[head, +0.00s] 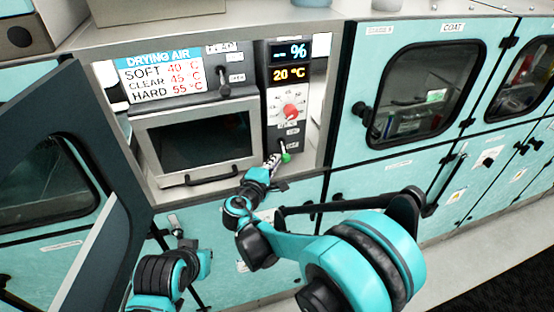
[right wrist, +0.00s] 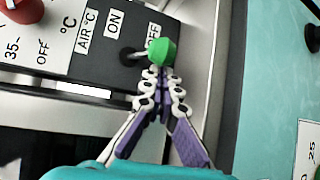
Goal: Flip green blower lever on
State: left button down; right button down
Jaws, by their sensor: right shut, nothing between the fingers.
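The green blower lever (head: 286,158) sits low on the dark control panel, its knob pointing down in the head view. In the right wrist view its round green knob (right wrist: 162,52) lies by the OFF label, away from the ON label (right wrist: 114,22). My right gripper (head: 272,161) is at the lever. In the right wrist view its fingertips (right wrist: 161,72) are together just below the knob, touching or almost touching it, with nothing between them. My left gripper (head: 176,226) is low at the left, small and partly hidden, so its fingers are unclear.
A red dial (head: 291,111) is above the lever, below the lit displays (head: 290,62). A windowed oven door (head: 198,145) with a dark handle is to the left. A large open dark door (head: 92,150) stands at far left. Teal cabinets (head: 420,165) fill the right.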

jog(key=shift+w+d, duration=0.1)
jog(key=shift+w, duration=0.2)
jog(key=shift+s+r, duration=0.1)
jog(key=shift+s, duration=0.1)
pick_arm(q)
jog(key=shift+w+d+r, duration=0.1)
jog(key=shift+w, duration=0.1)
jog(key=shift+r, duration=0.1)
jog(key=shift+r+p, duration=0.3)
jog(key=shift+p, duration=0.2)
pick_arm(e)
jog(key=shift+s+r, duration=0.1)
jog(key=shift+r, duration=0.05)
